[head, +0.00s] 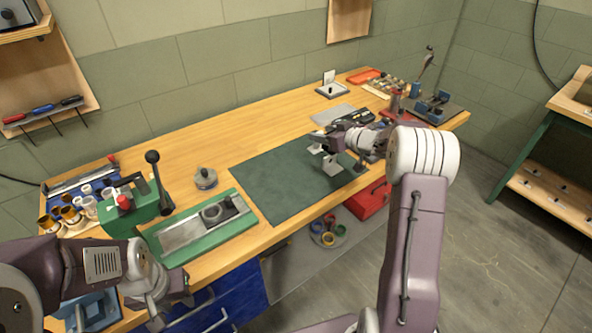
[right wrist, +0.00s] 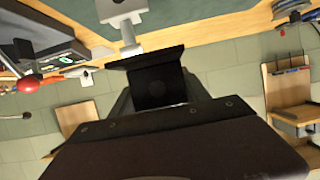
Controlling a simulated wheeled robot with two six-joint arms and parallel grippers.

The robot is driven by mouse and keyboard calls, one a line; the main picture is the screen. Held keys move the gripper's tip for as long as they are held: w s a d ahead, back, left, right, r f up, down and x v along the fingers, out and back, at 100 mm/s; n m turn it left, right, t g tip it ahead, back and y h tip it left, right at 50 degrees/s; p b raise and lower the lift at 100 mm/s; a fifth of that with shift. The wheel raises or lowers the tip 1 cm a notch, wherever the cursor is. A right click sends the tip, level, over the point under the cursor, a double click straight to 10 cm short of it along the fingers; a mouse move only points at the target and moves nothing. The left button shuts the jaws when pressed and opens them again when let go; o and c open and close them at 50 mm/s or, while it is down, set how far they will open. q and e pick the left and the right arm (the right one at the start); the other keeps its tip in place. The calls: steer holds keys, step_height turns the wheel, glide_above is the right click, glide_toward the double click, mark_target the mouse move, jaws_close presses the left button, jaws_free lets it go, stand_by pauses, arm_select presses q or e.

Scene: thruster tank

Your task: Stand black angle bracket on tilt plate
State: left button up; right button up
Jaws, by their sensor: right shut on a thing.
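In the right wrist view, the black angle bracket (right wrist: 152,72) is in front of my right gripper, its flat face and bent edge toward the camera. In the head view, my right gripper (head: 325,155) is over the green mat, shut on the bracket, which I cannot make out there. A pale square piece with a round mark (right wrist: 122,8) on a short post shows just beyond the bracket in the right wrist view. I cannot tell whether it is the tilt plate. My left gripper (head: 160,302) is low at the left, by the table's front edge; its jaws are unclear.
The green mat (head: 270,180) is mostly clear. A green fixture (head: 197,228) and a lever press (head: 135,200) stand to its left. A white stand (head: 331,89) is at the back. A vise (head: 433,107) and red tray (head: 363,76) are at the right.

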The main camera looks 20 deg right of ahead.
steer(key=b, duration=0.4)
glide_above(290, 161)
steer(key=f, duration=0.6)
steer(key=shift+s+d+f, duration=0.2)
steer(key=shift+f, duration=0.2)
steer(key=shift+w+a, duration=0.1)
steer(key=shift+a, duration=0.05)
step_height(290, 161, down, 4)
steer(key=shift+r+b, duration=0.15)
steer(key=shift+b, duration=0.4)
steer(key=shift+f, duration=0.3)
steer(key=shift+r, duration=0.1)
